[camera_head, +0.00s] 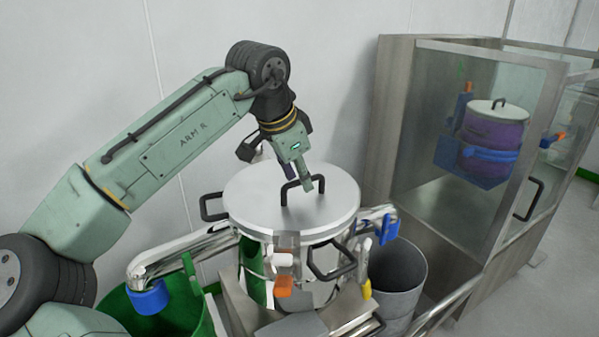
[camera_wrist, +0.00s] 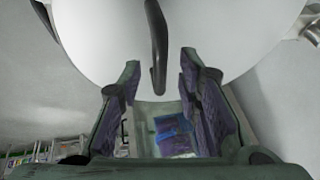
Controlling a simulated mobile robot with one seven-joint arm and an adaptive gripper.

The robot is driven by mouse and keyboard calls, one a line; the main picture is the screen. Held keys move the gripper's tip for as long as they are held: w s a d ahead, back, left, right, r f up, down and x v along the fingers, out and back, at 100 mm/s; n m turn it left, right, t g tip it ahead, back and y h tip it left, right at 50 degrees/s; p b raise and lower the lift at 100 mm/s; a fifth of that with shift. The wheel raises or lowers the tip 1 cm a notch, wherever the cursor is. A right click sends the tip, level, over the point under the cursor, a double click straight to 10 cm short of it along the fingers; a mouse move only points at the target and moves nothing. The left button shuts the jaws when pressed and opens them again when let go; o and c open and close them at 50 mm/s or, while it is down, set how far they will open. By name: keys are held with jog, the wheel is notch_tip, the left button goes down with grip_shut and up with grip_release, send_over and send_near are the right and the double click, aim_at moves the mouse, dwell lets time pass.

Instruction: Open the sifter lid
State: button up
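The sifter lid (camera_head: 245,200) is a round, pale metal disc lying flat on top of the metal sifter body. A black bar handle (camera_head: 318,184) stands up at its middle. In the wrist view the lid (camera_wrist: 225,35) fills the top, and the dark handle (camera_wrist: 157,45) runs down between my fingertips. My gripper (camera_head: 306,185) is above the lid at the handle and points down; its fingers hide part of the handle. In the wrist view my gripper (camera_wrist: 159,75) is open, with a gap on each side of the handle.
Black side handles (camera_head: 212,207) and metal pipes (camera_head: 190,244) surround the sifter. A green bin (camera_head: 200,318) stands at lower left and a grey bin (camera_head: 405,270) at right. A glass-sided cabinet (camera_head: 420,150) at the right holds a purple drum (camera_head: 490,135). The wall is close behind.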

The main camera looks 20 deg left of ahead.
jog(key=shift+c, duration=0.5)
grip_shut()
